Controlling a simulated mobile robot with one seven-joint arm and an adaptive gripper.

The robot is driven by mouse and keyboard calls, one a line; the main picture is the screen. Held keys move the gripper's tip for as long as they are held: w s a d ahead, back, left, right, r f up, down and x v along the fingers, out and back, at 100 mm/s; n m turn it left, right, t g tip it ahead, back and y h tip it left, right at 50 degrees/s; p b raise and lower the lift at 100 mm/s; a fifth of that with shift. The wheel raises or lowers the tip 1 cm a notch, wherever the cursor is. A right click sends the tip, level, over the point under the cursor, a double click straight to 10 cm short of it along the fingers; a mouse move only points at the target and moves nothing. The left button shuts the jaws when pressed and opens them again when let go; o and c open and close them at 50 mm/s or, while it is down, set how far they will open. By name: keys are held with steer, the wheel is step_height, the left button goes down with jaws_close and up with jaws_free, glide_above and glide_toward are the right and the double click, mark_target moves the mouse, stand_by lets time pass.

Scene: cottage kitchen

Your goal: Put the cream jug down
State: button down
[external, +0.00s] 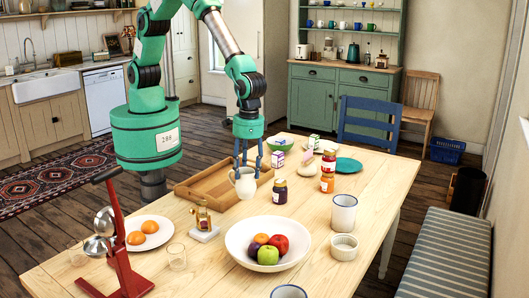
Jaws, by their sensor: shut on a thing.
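The cream jug (245,185) is a small pale pitcher with its handle to the left. My gripper (246,166) points down at it from above, shut on it. The jug is upright at the near right edge of the wooden tray (192,194). I cannot tell whether its base touches anything or hangs just above the table. The gripper's fingertips are partly hidden behind the jug.
A dark jar (280,192) stands close right of the jug. A white fruit bowl (236,240) and a small brass-coloured device (203,220) are nearer the camera. A red juicer stand (121,265) is at the near left. Most of the tray is bare.

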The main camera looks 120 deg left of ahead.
mark_target(247, 194)
steer(key=shift+f, duration=3.1)
steer(key=shift+f, duration=0.1)
steer(key=shift+f+b, duration=0.4)
steer(key=shift+f, duration=1.35)
steer(key=shift+f, duration=0.15)
steer(key=c, duration=0.8)
jaws_free()
steer(key=shift+c, duration=0.2)
